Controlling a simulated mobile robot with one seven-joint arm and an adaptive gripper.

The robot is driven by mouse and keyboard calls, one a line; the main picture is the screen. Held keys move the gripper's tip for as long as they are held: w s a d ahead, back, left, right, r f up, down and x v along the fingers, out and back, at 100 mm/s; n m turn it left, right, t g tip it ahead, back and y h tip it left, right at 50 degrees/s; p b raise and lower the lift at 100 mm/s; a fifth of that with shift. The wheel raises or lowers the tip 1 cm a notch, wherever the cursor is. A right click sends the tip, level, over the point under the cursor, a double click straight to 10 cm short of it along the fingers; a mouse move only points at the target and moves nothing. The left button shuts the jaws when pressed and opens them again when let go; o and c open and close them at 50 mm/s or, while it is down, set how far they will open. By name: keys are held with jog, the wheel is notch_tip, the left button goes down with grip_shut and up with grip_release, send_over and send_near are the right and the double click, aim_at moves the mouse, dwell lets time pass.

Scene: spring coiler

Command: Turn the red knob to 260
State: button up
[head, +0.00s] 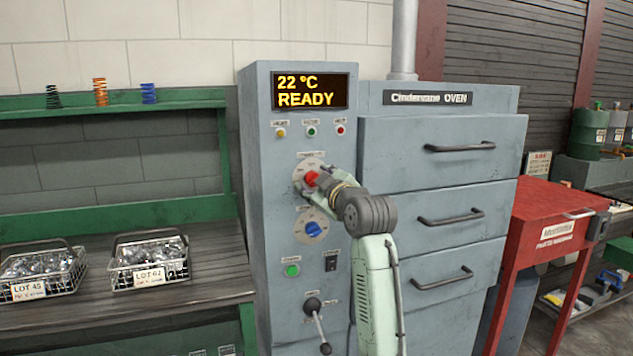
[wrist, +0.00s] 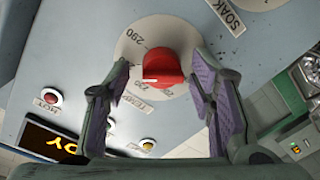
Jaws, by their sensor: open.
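The red knob (head: 311,178) sits on a round pale dial on the grey control panel, partly hidden by my arm in the head view. In the wrist view the red knob (wrist: 165,66) is in the middle, with its dial (wrist: 127,48) around it. I can read 290 on the dial; other numbers are partly hidden or blurred. My gripper (wrist: 161,74) is open, with one purple-padded finger on each side of the knob and a gap on both sides. In the head view my gripper (head: 316,182) is at the knob. The pointer's exact setting cannot be told.
The display (head: 310,91) reads 22 °C READY. A blue knob (head: 313,229) is below the red one, with a green button (head: 292,270) and a lever (head: 318,325) lower down. Oven drawers with handles (head: 460,147) stand to the right. Wire baskets (head: 148,262) stand left.

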jog(key=v, duration=1.2)
